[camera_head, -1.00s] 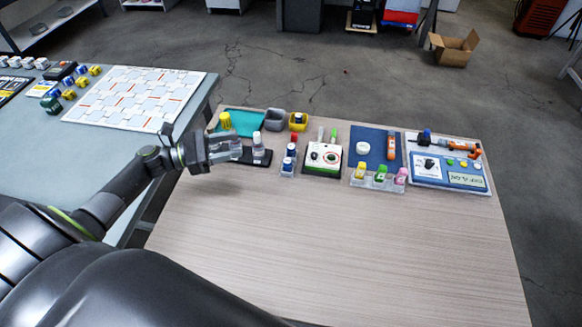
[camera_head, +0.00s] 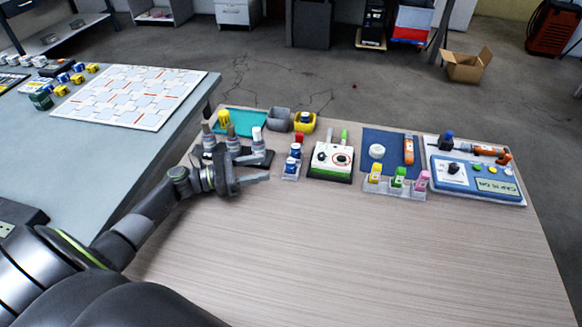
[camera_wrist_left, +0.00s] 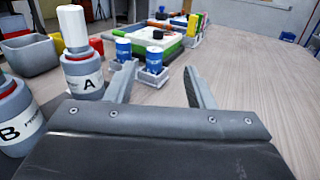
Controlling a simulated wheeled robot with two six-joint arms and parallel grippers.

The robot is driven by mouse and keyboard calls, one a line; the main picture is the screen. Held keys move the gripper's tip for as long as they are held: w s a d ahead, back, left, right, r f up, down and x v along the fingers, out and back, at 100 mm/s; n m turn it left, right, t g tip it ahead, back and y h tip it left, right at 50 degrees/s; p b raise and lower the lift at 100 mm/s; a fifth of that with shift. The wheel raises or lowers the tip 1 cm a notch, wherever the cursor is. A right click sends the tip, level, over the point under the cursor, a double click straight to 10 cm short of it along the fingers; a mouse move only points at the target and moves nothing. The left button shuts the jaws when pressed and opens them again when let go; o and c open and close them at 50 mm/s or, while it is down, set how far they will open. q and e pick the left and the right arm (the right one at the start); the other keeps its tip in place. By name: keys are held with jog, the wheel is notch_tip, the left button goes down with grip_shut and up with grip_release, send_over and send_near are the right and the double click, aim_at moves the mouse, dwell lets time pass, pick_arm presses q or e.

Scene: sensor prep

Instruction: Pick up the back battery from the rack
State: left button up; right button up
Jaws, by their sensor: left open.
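The small clear rack (camera_head: 290,176) stands mid-table and holds blue-and-white batteries in a front-to-back row. The back blue battery (camera_head: 295,150) is behind the front one (camera_head: 291,164); a red-topped piece (camera_head: 299,139) shows just behind them, and I cannot tell whether it sits in the rack. In the left wrist view the back blue battery (camera_wrist_left: 123,50) and front one (camera_wrist_left: 153,60) stand upright ahead of my fingers. My left gripper (camera_head: 264,167) is open and empty, left of the rack, fingers pointing at it and apart from it. My right gripper is not in view.
Bottle A (camera_wrist_left: 83,80) and bottle B (camera_wrist_left: 15,118) stand close beside my left gripper on its back side. A white-and-green device (camera_head: 331,160) is right of the rack. Grey and yellow bins (camera_head: 279,119) stand behind. The front of the table is clear.

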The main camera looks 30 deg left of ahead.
aim_at(283, 175)
pick_arm(q)
jog(key=x, duration=0.4)
jog(key=p+x, duration=0.1)
jog(key=x, duration=0.2)
jog(key=shift+w+a+f, duration=0.15)
jog(key=shift+w+f, duration=0.1)
jog(key=shift+w, duration=0.1)
jog(key=shift+c, duration=0.4)
grip_shut()
